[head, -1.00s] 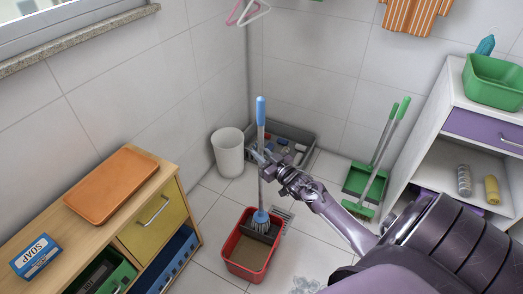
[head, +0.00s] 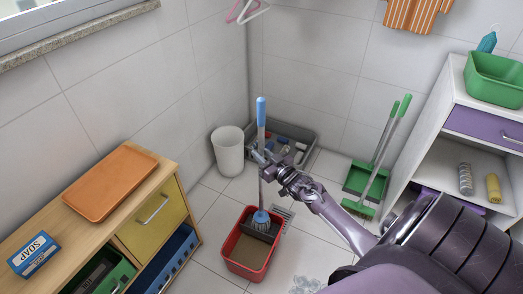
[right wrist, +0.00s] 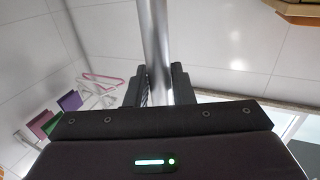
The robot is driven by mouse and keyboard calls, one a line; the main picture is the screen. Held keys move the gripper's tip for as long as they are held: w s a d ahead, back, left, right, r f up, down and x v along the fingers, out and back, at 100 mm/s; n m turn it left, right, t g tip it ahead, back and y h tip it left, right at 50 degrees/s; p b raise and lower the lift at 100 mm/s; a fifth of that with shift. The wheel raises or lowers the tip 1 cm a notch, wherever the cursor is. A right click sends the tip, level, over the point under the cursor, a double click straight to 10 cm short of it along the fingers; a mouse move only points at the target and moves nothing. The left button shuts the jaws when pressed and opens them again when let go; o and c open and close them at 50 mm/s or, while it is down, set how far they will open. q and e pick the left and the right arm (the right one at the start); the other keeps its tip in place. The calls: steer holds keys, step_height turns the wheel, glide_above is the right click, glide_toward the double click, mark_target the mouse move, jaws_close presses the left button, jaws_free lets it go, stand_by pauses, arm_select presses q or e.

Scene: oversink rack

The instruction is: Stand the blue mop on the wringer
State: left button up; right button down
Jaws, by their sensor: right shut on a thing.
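The blue mop (head: 261,112) stands upright in the head view, with a blue grip on top, a grey pole and a blue and grey head at the bottom. Its head is at the dark wringer (head: 258,235) on the back part of the red bucket (head: 234,268). Whether the head rests on the wringer or hovers just over it, I cannot tell. My right gripper (head: 264,165) is shut on the mop's pole around mid-height. In the right wrist view the metal pole (right wrist: 155,40) runs up between the two dark fingers. My left gripper is not in view.
A white bin (head: 228,150) and a grey crate (head: 300,134) stand behind the mop. A green broom and dustpan (head: 364,178) lean at the back wall. A wooden cabinet (head: 130,222) is at left, a white shelf (head: 450,130) at right. A floor drain (head: 283,215) lies beside the bucket.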

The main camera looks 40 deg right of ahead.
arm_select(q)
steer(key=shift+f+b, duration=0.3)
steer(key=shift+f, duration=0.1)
arm_select(e)
steer(key=shift+f, duration=0.3)
steer(key=c, duration=1.2)
jaws_free()
arm_select(q)
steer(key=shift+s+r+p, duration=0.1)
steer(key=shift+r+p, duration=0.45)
steer(key=shift+p, duration=0.05)
arm_select(e)
steer(key=shift+o, duration=0.2)
steer(key=s, duration=0.7)
steer(key=shift+s, duration=0.4)
